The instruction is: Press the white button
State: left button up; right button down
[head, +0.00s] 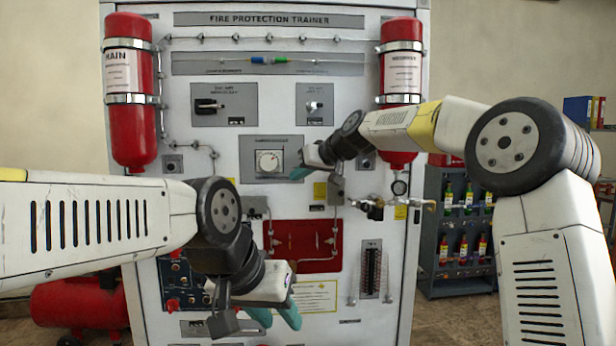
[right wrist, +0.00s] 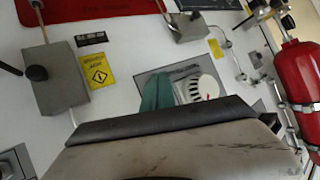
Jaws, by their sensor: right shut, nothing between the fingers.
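A round white dial-like control (head: 269,161) with dark markings sits on a grey plate (head: 254,143) in the middle of the trainer panel. It also shows in the right wrist view (right wrist: 201,88). A small pale knob (head: 314,106) is on a plate above and to the right. I cannot tell which of these is the white button. My right gripper (head: 299,173) has teal fingertips, shut and empty, just right of the dial. In the wrist view its fingers (right wrist: 157,92) partly cover the dial's plate; contact cannot be told. My left gripper (head: 275,317) is low before the panel, fingers apart and empty.
Red cylinders hang on the panel's left (head: 131,130) and right (head: 400,120). A red recessed plate (head: 295,262) is below. A dark bottle rack (head: 455,220) stands at the right.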

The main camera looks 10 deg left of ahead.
jog(key=shift+w, duration=0.2)
jog(key=shift+s, duration=0.1)
dwell(0.4)
jog(key=shift+s+d, duration=0.2)
jog(key=shift+s, duration=0.5)
jog(key=s, duration=0.2)
jog(key=s+d, duration=0.1)
jog(key=s, duration=0.1)
jog(key=shift+s+d, duration=0.15)
jog(key=shift+s, duration=0.25)
